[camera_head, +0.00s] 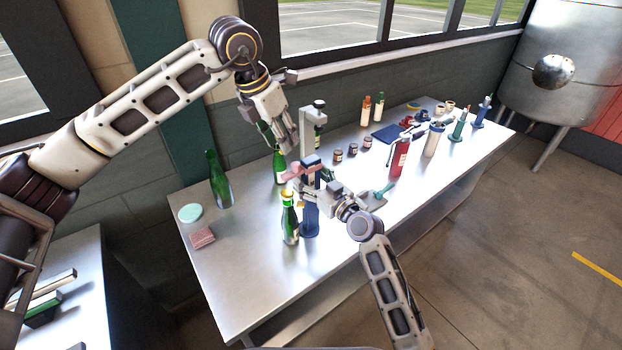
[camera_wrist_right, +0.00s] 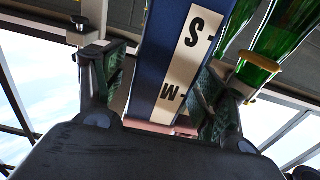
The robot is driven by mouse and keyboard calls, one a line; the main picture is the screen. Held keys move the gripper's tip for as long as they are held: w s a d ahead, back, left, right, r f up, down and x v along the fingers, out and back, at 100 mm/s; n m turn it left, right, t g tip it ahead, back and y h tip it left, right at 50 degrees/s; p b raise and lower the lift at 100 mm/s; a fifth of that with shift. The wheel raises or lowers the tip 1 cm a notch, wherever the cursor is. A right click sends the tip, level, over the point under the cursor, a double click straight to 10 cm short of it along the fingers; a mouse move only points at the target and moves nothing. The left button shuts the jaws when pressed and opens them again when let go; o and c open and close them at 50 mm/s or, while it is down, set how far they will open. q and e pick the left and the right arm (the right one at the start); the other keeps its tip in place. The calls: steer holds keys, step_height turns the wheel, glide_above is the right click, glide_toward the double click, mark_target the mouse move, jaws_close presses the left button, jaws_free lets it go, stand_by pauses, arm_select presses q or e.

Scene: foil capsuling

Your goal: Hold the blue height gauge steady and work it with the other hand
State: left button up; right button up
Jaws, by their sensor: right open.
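The blue height gauge (camera_head: 309,222) stands upright near the front edge of the steel table, partly hidden by my right gripper (camera_head: 314,188). In the right wrist view the gauge (camera_wrist_right: 163,60) is a blue post with a white strip marked S and M. It stands between the spread fingers of my right gripper (camera_wrist_right: 160,85), which is open around it. A pink part (camera_head: 298,171) shows at the gauge's upper end. My left gripper (camera_head: 270,128) hangs above the table behind the gauge, near a green bottle (camera_head: 280,168); its fingers are too small to read.
A green bottle with a yellowish top (camera_head: 290,222) stands left of the gauge, very close. Another green bottle (camera_head: 218,182) is farther left. A grey column stand (camera_head: 306,130) rises behind.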

steer(key=c, duration=1.4)
steer(key=shift+c, duration=0.2)
